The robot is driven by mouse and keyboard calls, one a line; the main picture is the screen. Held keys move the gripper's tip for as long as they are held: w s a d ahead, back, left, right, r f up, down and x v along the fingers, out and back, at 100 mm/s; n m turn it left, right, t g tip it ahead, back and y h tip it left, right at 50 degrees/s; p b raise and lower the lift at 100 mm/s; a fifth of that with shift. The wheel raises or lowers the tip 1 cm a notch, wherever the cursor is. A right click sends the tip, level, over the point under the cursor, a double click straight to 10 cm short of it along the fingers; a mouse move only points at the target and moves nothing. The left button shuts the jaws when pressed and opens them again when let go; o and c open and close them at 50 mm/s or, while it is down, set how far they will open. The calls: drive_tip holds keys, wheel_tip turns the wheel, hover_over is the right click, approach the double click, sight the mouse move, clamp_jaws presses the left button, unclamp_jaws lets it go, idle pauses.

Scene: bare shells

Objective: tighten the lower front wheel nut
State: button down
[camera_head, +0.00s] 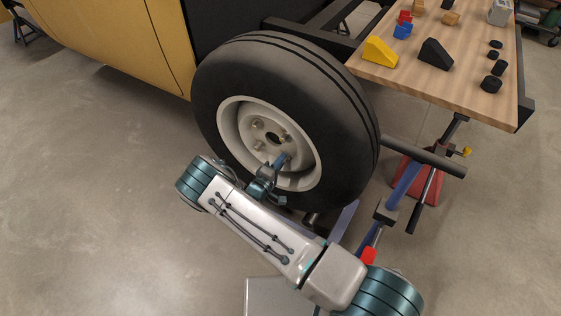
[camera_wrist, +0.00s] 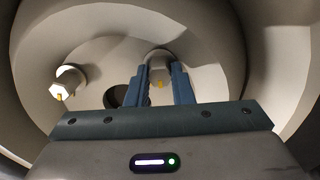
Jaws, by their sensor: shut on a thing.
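The wheel (camera_head: 222,85) has a black tyre and a cream rim with a hub that carries several nuts around a dark centre hole. My gripper (camera_head: 281,161) reaches into the rim at the lower part of the hub. In the wrist view my gripper (camera_wrist: 162,78) has its two blue fingers on either side of a pale wheel nut (camera_wrist: 159,57) with a yellow mark, and is shut on it. The fingers hide part of this nut. Another nut (camera_wrist: 68,82), also yellow-marked, stands free to the left. In the head view the held nut is hidden by the fingers.
A wooden table (camera_head: 480,88) with blocks and black discs stands at the upper right. A red stand (camera_head: 410,172) with a dark bar is right of the wheel. The yellow body panel (camera_head: 120,35) is at the upper left. The floor at left is clear.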

drive_tip(key=m+p, duration=0.1)
drive_tip(key=m, duration=0.4)
drive_tip(key=shift+a+r+m, duration=0.1)
drive_tip(key=shift+m, duration=0.2)
idle(0.4)
drive_tip(key=c, duration=1.3)
unclamp_jaws()
drive_tip(key=shift+o, duration=0.2)
drive_tip(key=p+v, duration=0.2)
drive_tip(key=v, duration=1.1)
drive_tip(key=shift+s, duration=0.4)
drive_tip(key=shift+a, duration=0.15)
